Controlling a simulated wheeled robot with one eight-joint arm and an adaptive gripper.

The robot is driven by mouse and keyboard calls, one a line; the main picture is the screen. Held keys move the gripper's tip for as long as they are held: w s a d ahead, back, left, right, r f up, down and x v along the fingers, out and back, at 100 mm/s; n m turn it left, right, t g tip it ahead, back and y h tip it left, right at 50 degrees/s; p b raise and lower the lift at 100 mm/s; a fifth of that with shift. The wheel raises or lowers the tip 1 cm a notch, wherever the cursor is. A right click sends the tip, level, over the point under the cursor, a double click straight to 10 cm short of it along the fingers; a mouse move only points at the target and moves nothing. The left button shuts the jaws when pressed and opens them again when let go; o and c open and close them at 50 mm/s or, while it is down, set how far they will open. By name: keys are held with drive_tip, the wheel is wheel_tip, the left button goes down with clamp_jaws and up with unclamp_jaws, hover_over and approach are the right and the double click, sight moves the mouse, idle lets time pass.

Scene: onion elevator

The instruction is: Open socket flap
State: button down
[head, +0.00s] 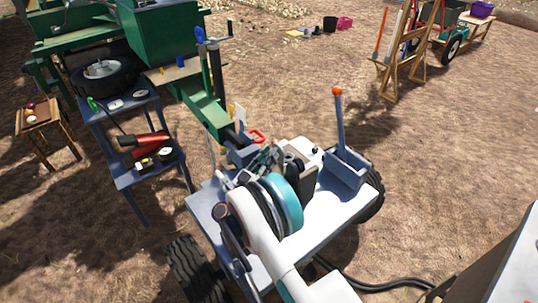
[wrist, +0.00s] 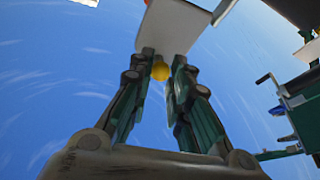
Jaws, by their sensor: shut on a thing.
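In the wrist view my gripper (wrist: 164,68) has its two dark green fingers close together. A pale grey flap-like plate (wrist: 175,25) is at the fingertips, and the gripper appears shut on it. I take this to be the socket flap, but the socket itself cannot be made out. A small yellow round thing (wrist: 160,71) shows between the fingers. In the head view my gripper (head: 262,158) is partly hidden by my arm. It is at the drawbar end of the green elevator, where the flap cannot be made out.
The green elevator (head: 165,40) stands at the back left. A blue-grey side table (head: 125,108) holds tools and red items. A small wooden table (head: 42,122) is at the far left. A lever with an orange knob (head: 338,92) rises right of my arm.

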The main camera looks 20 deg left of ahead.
drive_tip(key=c, duration=1.5)
unclamp_jaws()
drive_tip(key=shift+s+a, duration=0.1)
drive_tip(key=shift+s, duration=0.05)
drive_tip(key=s+a, duration=0.1)
drive_tip(key=s, duration=0.7)
drive_tip(key=s+a, duration=0.1)
drive_tip(key=s, duration=0.3)
drive_tip(key=shift+s+a+f, duration=0.25)
drive_tip(key=shift+s+a, duration=0.05)
drive_tip(key=shift+a, duration=0.05)
